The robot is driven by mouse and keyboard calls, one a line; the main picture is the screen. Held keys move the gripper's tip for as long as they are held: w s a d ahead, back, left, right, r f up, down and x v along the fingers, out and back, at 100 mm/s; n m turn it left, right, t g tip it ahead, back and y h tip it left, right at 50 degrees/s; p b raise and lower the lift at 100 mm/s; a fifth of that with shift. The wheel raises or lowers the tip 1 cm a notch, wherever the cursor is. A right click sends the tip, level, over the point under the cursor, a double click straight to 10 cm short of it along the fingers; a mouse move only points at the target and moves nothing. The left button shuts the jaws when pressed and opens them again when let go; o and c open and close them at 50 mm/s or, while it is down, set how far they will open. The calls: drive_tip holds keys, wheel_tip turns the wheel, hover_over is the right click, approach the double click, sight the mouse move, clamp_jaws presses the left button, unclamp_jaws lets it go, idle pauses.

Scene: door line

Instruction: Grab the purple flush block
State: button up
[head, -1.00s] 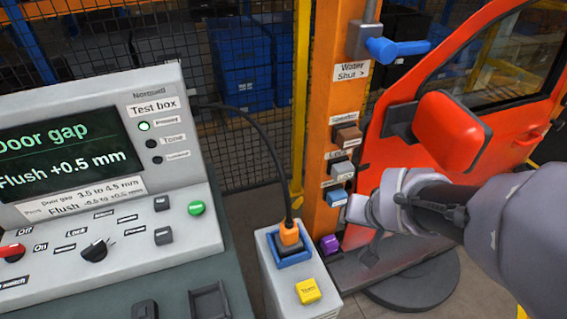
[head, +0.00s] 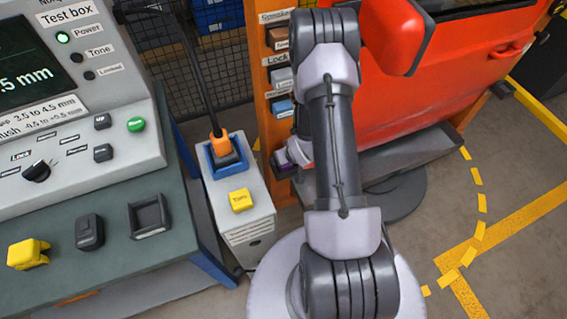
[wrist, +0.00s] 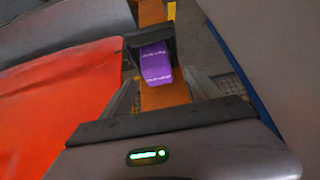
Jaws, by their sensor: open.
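The purple flush block (wrist: 157,64) sits in a dark holder on the orange post, with small white lettering on its face. In the head view a sliver of the purple block (head: 284,168) shows low on the post, beside my arm. My gripper (wrist: 162,88) is open in the wrist view. Its two fingers point toward the block, one on each side of its line, with nothing between them but the orange post behind. I cannot tell whether the fingertips touch the block. In the head view my arm hides most of the gripper.
The orange post (head: 261,80) carries brown, grey and blue blocks above the purple one. The red door (head: 440,85) stands close on the right. A grey box (head: 240,215) with a yellow block stands left of the post. The test box bench (head: 165,245) is farther left.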

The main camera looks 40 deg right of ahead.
drive_tip(key=x, duration=0.1)
drive_tip(key=b+x, duration=0.1)
drive_tip(key=x, duration=0.1)
drive_tip(key=b+x, duration=0.1)
drive_tip(key=x, duration=0.1)
drive_tip(key=shift+d, duration=0.25)
drive_tip(key=shift+w+d+f, duration=0.1)
drive_tip(key=shift+w+f, duration=0.1)
drive_tip(key=shift+w, duration=0.05)
drive_tip(key=shift+r, duration=0.1)
clamp_jaws()
